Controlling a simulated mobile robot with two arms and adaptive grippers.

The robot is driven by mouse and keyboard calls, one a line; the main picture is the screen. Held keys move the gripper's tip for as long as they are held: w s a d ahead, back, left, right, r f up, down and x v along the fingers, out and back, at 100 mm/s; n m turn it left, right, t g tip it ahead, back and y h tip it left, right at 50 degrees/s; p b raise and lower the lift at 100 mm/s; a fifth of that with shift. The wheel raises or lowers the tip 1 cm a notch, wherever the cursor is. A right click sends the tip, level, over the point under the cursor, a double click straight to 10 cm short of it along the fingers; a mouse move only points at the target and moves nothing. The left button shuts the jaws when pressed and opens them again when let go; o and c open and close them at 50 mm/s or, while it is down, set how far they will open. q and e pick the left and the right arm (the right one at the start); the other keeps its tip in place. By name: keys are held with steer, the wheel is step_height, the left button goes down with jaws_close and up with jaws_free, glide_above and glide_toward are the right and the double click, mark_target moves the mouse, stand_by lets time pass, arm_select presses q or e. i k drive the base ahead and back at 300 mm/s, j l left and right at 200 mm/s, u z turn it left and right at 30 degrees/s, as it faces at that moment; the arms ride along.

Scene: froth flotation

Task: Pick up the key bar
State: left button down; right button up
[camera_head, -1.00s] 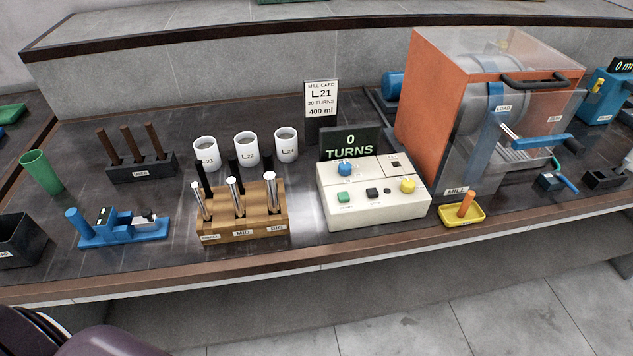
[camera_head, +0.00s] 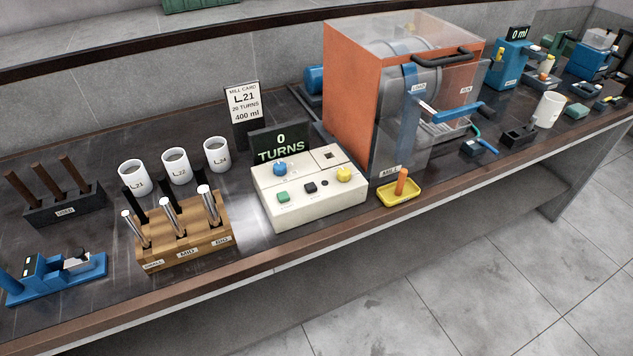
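An orange bar (camera_head: 401,181) stands slightly tilted in a small yellow tray (camera_head: 388,203) near the bench's front edge, just in front of the orange mill. It looks like the key bar, but the tray's label is too small to read. A cream control box (camera_head: 311,215) sits to its left, with blue, green, black and yellow knobs or buttons and a dark square socket at its back right. Neither of my grippers is in view.
The mill (camera_head: 358,85) with its clear cover stands behind the tray. A wooden rack (camera_head: 186,249) of metal rods and several white cups (camera_head: 176,165) are left of the control box. A blue device (camera_head: 60,283) is at far left. Open floor lies in front of the bench.

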mark_target(401, 184)
steer(key=l+u, duration=0.1)
steer(key=u, duration=0.4)
steer(key=l+u, duration=0.3)
steer(key=l, duration=0.35)
steer(key=l+u, duration=0.3)
steer(key=l, duration=0.3)
steer(key=k+l+u, duration=0.3)
steer(key=l, duration=0.25)
steer(key=i+l, duration=0.05)
steer(key=i, duration=0.05)
